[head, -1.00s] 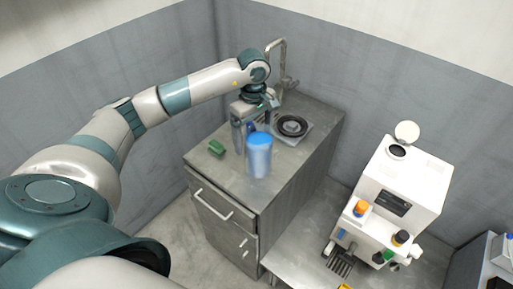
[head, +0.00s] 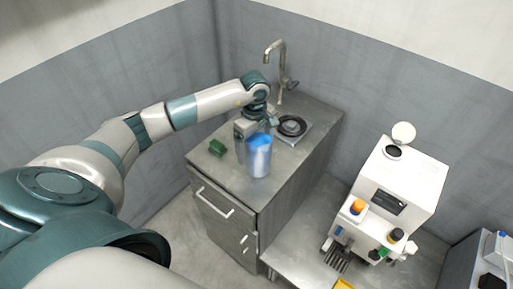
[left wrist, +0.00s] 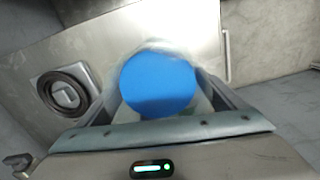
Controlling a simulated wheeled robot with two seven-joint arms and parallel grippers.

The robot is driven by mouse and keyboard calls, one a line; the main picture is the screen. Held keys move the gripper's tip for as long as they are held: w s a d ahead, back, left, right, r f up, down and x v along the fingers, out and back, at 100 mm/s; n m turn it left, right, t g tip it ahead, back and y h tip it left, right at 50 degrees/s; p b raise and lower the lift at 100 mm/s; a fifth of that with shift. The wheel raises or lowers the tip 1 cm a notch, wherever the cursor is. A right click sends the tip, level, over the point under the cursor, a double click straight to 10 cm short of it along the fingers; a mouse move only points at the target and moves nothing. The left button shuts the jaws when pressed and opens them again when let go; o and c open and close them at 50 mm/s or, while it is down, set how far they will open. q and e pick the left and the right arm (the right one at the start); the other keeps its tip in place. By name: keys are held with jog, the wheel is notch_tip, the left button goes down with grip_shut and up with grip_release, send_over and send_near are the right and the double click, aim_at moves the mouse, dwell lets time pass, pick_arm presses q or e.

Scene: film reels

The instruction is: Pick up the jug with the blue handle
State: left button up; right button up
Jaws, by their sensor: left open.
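A pale, see-through jug with a blue top (head: 258,158) stands upright on the metal counter (head: 232,176); I cannot make out a separate handle shape. In the left wrist view its round blue top (left wrist: 158,84) fills the middle, between my two fingers. My left gripper (head: 250,143) is open, low over the counter at the far side of the jug, and partly hidden by it. In the left wrist view the open gripper (left wrist: 162,92) has one finger on each side of the blue top. I cannot tell whether the fingers touch it. My right gripper is not in view.
A round dark burner or scale (head: 291,126) sits behind the jug to the right. A green block (head: 217,147) lies to its left. A tap (head: 278,68) rises at the back. A white machine (head: 402,190) stands on a lower bench at right.

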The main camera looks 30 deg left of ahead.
aim_at(255, 137)
pick_arm(q)
jog(key=shift+c, duration=0.6)
jog(key=shift+w, duration=0.1)
jog(key=c, duration=1.8)
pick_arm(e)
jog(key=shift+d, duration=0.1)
pick_arm(q)
jog(key=shift+o, duration=0.2)
jog(key=shift+r, duration=0.2)
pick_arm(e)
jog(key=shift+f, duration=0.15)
